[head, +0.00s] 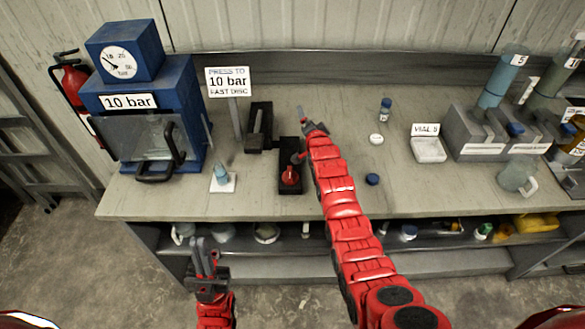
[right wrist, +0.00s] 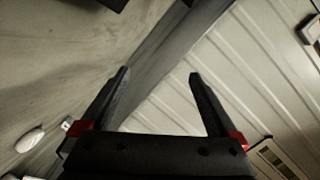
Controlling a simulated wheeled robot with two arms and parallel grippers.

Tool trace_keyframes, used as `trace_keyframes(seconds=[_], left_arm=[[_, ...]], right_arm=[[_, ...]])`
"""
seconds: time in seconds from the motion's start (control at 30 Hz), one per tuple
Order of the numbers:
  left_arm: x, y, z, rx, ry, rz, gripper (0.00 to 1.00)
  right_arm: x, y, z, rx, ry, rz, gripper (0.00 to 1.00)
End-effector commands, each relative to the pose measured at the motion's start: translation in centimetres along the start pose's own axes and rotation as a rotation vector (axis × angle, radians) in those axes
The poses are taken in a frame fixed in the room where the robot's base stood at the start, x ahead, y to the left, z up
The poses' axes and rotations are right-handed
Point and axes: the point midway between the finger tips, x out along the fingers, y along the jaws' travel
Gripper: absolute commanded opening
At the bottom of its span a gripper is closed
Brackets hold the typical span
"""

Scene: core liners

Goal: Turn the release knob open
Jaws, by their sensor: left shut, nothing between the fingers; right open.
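A red knob (head: 290,176) sits on a low black block (head: 288,189) on the workbench, just left of my right arm. Its turn position is too small to tell. My right gripper (head: 303,117) is beyond the knob, toward the back of the bench, apart from it. In the right wrist view it is open and empty (right wrist: 160,75), with wall and bench behind. My left gripper (head: 206,246) is low in front of the bench edge, shut and empty, away from the knob.
A blue press (head: 183,110) with a gauge stands at the left. A black device (head: 259,127) and a sign (head: 228,81) stand behind the knob. A small pale blue-tipped piece (head: 221,175) sits left. Vials, a blue cap (head: 372,180) and a grey rack (head: 480,130) are right.

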Motion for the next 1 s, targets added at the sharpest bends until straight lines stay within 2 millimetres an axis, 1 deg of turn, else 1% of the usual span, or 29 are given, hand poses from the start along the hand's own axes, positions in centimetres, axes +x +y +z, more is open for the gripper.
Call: trace_keyframes(seconds=[0.03,0.13,0.17,0.27,0.37,0.4,0.47,0.5,0.6,0.7,0.8,0.87,1.0], left_arm=[[0.0,0.0,0.0,0.000,0.000,0.000,0.00],[0.1,0.0,0.0,0.000,0.000,0.000,0.00],[0.1,0.0,0.0,0.000,0.000,0.000,0.00],[0.2,0.0,0.0,0.000,0.000,0.000,0.00],[0.2,0.0,0.0,0.000,0.000,0.000,0.00],[0.3,0.0,-0.1,0.000,0.000,0.000,0.00],[0.3,0.0,-0.1,0.000,0.000,0.000,0.00],[0.3,0.0,-0.1,0.000,0.000,0.000,0.00],[0.3,0.0,-0.1,0.000,0.000,0.000,0.00],[0.3,0.0,-0.1,0.000,0.000,0.000,0.00],[0.0,0.0,0.0,0.000,0.000,0.000,0.00],[-0.5,0.0,0.1,0.000,0.000,0.000,0.00],[-2.6,0.1,0.5,0.000,0.000,0.000,0.00]], right_arm=[[0.9,-1.2,0.2,0.052,-0.050,0.057,0.95],[1.6,-2.3,1.5,0.180,-0.165,0.238,0.95],[1.4,-2.7,1.9,0.219,-0.197,0.299,0.95],[-0.5,-4.2,2.9,0.344,-0.283,0.520,0.95],[-4.2,-6.1,3.3,0.454,-0.335,0.754,0.95],[-6.0,-6.8,3.3,0.490,-0.346,0.848,0.95],[-8.9,-8.0,3.2,0.536,-0.352,0.976,0.95],[-10.8,-8.8,3.0,0.561,-0.350,1.051,0.95],[-14.8,-10.2,2.6,0.601,-0.337,1.209,0.95],[-17.4,-11.2,2.1,0.622,-0.322,1.298,0.95],[-18.4,-11.2,2.2,0.628,-0.314,1.342,0.95],[-18.5,-10.7,2.5,0.629,-0.313,1.348,0.95],[-17.9,-8.9,3.7,0.629,-0.313,1.347,0.95]])
